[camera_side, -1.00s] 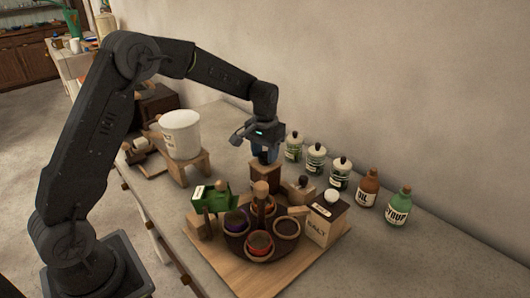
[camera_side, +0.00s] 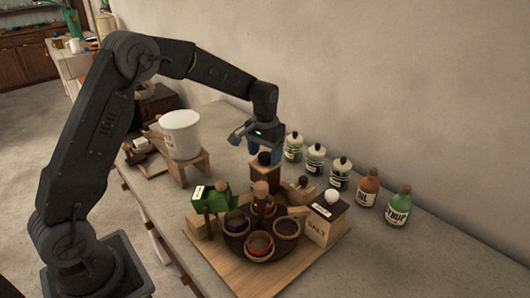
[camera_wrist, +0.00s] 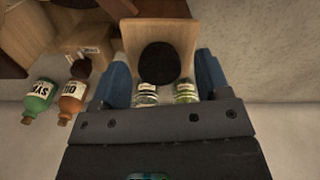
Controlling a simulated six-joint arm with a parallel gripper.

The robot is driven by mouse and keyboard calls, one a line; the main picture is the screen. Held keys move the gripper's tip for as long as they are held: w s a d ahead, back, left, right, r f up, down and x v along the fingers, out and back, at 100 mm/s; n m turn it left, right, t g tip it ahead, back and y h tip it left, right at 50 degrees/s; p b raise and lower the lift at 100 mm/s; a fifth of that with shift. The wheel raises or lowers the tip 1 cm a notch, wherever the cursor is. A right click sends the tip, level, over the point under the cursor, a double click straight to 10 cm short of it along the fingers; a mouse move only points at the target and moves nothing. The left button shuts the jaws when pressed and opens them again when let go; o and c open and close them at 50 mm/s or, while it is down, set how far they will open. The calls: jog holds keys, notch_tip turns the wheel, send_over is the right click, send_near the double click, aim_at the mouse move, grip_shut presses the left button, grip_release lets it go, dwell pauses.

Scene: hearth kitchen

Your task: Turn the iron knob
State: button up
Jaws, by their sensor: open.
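The iron knob (camera_wrist: 159,62) is a round black knob on a wooden box (camera_wrist: 170,30). In the side view the dark knob (camera_side: 264,158) sits on top of the upright wooden box (camera_side: 265,178), behind the round tray of bowls. My gripper (camera_side: 264,150) is right above it, pointing down. In the wrist view the two blue fingers of my gripper (camera_wrist: 162,75) are apart, one on each side of the knob, with visible gaps. I cannot tell whether the fingertips reach down to the knob's level.
Several labelled jars (camera_side: 316,158) stand by the wall, with an oil bottle (camera_side: 368,186) and a green syrup bottle (camera_side: 399,207) to their right. A salt box (camera_side: 326,219) and a round tray of bowls (camera_side: 238,240) stand in front. A white bucket (camera_side: 181,134) is on a stand at left.

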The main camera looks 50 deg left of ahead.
aim_at(265, 155)
notch_tip(265, 155, up, 14)
dwell(0.6)
jog(key=s+d+r+m+t, duration=0.1)
jog(key=s+d+r+t, duration=0.15)
jog(key=s, duration=0.55)
jog(key=s+d+r+t, duration=0.1)
jog(key=s+d+r, duration=0.2)
jog(key=s, duration=0.5)
jog(key=s+d+f+t, duration=0.1)
jog(key=s+f, duration=0.1)
jog(key=s, duration=0.4)
jog(key=s+d+f+m+t, duration=0.1)
jog(key=s+f, duration=0.2)
jog(key=s, duration=0.3)
jog(key=shift+s+d, duration=0.3)
jog(key=shift+s, duration=0.1)
